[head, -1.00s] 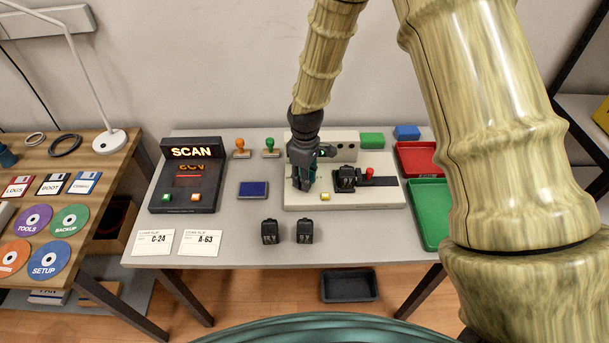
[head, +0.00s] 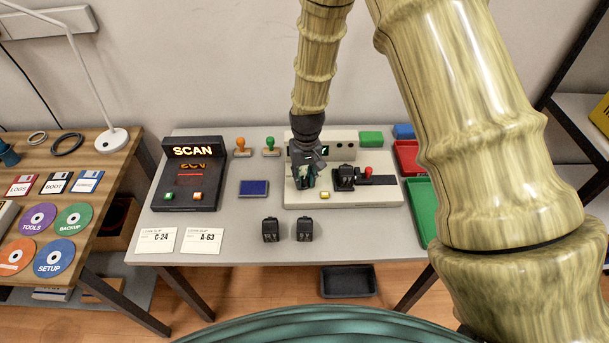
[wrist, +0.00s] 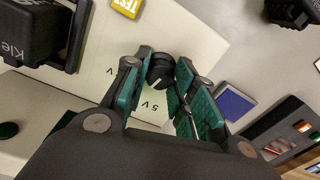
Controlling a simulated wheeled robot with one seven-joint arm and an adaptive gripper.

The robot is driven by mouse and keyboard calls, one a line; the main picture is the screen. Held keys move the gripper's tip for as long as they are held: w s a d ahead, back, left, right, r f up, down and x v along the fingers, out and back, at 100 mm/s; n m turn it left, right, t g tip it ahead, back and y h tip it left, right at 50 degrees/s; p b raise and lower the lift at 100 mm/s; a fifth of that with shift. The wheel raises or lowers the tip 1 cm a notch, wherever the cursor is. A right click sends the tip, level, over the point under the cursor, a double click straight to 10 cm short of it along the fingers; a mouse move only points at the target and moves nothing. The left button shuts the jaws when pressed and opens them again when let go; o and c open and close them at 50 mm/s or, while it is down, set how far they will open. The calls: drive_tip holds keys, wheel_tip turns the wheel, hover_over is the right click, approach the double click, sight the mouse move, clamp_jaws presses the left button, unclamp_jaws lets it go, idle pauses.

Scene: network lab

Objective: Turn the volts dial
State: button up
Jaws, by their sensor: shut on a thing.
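The volts dial (wrist: 161,72) is a round black knob with a white pointer mark, set on a cream panel with printed volt marks, one reading 5V. In the wrist view my gripper (wrist: 160,76) has its green-padded fingers on either side of the dial, shut on it. In the head view my gripper (head: 304,182) is over the left part of the cream test unit (head: 330,200) and hides the dial. A yellow TEST button (head: 325,195) sits on the panel near the front edge, and it also shows in the wrist view (wrist: 127,7).
A black block (head: 345,177) and a red-topped lever (head: 367,171) stand right of my gripper. Two black blocks (head: 271,230) lie in front. The scan unit (head: 190,172), blue pad (head: 253,188) and stamps (head: 269,147) are to the left. Green tray (head: 418,207) is right.

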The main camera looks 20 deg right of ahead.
sight(306, 179)
drive_tip(key=shift+w+m, duration=0.1)
drive_tip(key=shift+m, duration=0.4)
drive_tip(key=o, duration=1.1)
drive_tip(key=shift+c, duration=0.2)
drive_tip(key=shift+r, duration=0.1)
wheel_tip(306, 179, up, 12)
drive_tip(key=shift+d, duration=0.25)
